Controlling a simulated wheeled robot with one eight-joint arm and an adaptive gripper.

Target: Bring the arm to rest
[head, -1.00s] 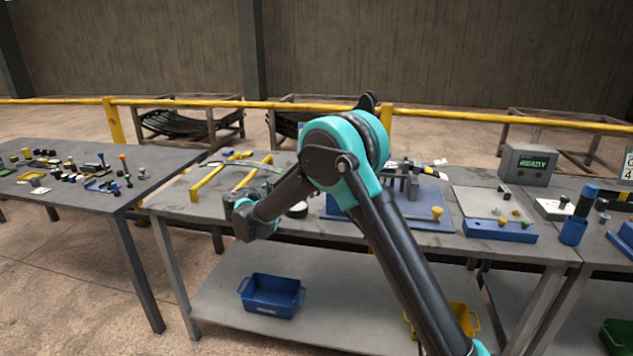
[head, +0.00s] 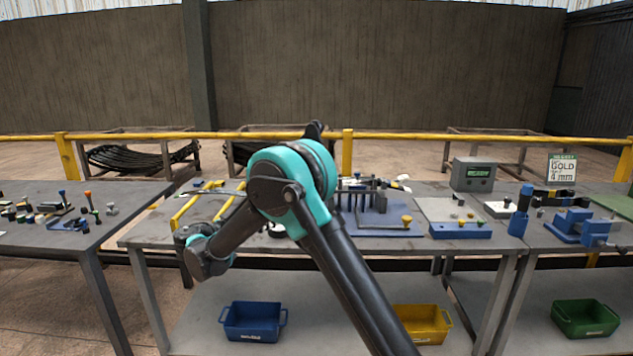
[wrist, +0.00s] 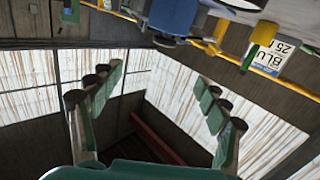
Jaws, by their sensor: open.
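My arm, dark with teal joints, shows in the head view, bent at the elbow above the middle bench (head: 150,232). Its forearm points down and to the left, with its end in front of the bench's left part. I cannot make out the fingers there. In the wrist view my gripper (wrist: 160,90) shows two green and grey fingers standing wide apart with nothing between them. That view is turned over, with the roof and bright wall panels beyond the fingers.
The middle bench carries yellow bars (head: 184,212), a blue rack base (head: 378,222) and a grey display box (head: 473,174). Blue (head: 252,322), yellow (head: 424,323) and green (head: 585,318) bins stand on lower shelves. A yellow rail (head: 400,137) runs behind. A sign (wrist: 273,57) shows upside down.

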